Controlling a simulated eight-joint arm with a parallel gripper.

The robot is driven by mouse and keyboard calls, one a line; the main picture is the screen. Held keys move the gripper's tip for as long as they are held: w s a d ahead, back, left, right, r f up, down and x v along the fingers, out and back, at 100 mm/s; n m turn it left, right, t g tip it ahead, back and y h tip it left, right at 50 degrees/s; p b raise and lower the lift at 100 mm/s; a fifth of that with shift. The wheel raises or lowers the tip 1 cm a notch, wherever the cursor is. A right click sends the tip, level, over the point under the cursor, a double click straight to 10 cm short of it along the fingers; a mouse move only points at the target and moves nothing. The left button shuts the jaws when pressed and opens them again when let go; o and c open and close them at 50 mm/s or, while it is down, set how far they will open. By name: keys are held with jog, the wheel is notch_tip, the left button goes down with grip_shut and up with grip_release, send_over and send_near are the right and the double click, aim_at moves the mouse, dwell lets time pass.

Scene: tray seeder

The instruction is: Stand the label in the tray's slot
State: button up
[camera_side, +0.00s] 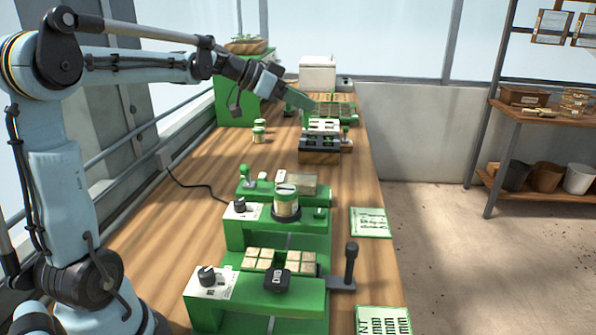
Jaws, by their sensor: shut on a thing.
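My gripper (282,92) is at the far part of the bench, reaching in from the left and tilted down to the right. It is shut on a flat green piece, which I take to be the label (299,102). I cannot tell whether the label touches anything, and the tray's slot cannot be made out from here.
Green seeder stations (270,235) fill the near bench, with printed cards (370,222) at the right edge. Bare wood lies left of the block.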

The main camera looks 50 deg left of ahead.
jog(key=a+m+g+h, duration=0.3)
jog(key=a+m, duration=0.1)
jog(key=a, duration=0.7)
notch_tip(320, 180, down, 14)
jog(key=shift+w+a, duration=0.1)
jog(key=shift+f, duration=4.8)
jog(key=shift+f, duration=0.2)
jog(key=o, duration=1)
